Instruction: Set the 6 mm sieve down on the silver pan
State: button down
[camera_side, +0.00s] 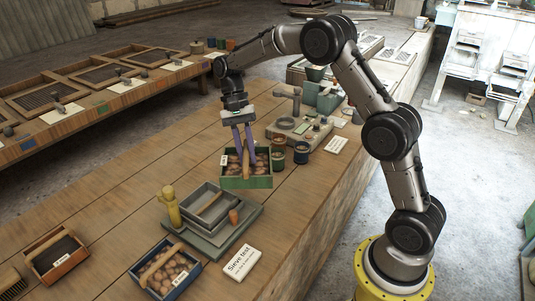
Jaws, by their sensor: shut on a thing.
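My gripper (244,168) points down with its purple fingers shut on the green-walled sieve (247,183), which has a pale label and is full of round brown pieces. I cannot read the size on the label, nor tell whether the sieve is clear of the bench. The silver pan (190,226) is a grey square tray on a grey base in front of it, to the lower left. A wooden bar lies across the pan. My gripper and the green sieve are apart from the pan.
A yellow bottle-like object (171,208) and an orange piece (234,217) stand by the pan. A blue box (187,283) and a red-brown box (72,263) lie nearer. A Sieve test card (242,262) lies at right.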

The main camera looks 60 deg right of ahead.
jog(key=w+a+m+t+y, duration=0.2)
jog(key=w+a+m, duration=0.4)
jog(key=w+m, duration=0.15)
send_over(210, 201)
jog(key=shift+n, duration=0.25)
jog(key=shift+f, duration=4.05)
jog(key=shift+f, duration=0.4)
jog(key=shift+f, duration=0.25)
jog(key=shift+f, duration=0.55)
jog(key=shift+c, duration=0.7)
grip_release()
